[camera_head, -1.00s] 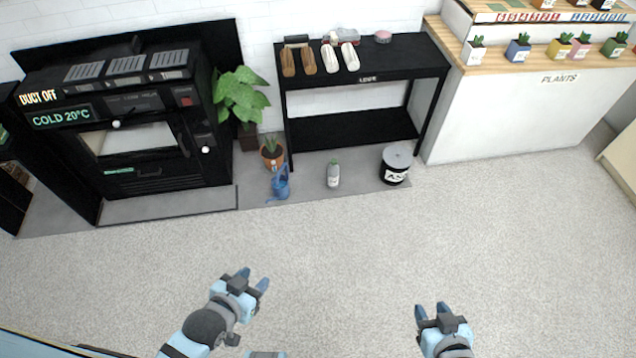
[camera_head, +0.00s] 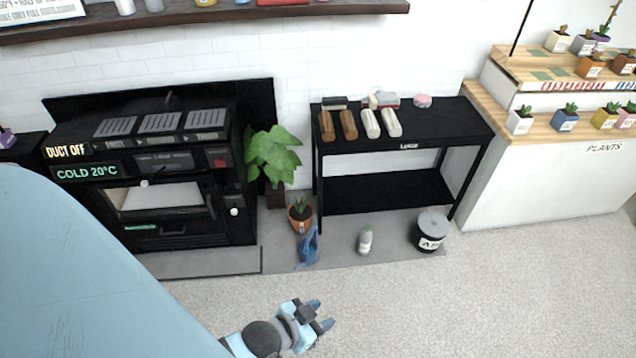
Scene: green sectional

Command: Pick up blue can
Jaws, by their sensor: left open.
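The blue can (camera_head: 308,247) is a small blue watering can with a spout. It stands on the grey floor strip, in front of a potted plant, near the middle of the head view. My left gripper (camera_head: 321,313) is below it in the picture, with its fingers apart and nothing between them. A clear gap shows between the gripper and the can. My right gripper is not in view.
A small potted plant (camera_head: 300,214) stands just behind the can. A bottle (camera_head: 365,240) and a grey-lidded black bin (camera_head: 431,231) stand to its right. A black shelf table (camera_head: 450,125) and black oven (camera_head: 180,200) stand behind. The carpet (camera_head: 480,310) in front is clear.

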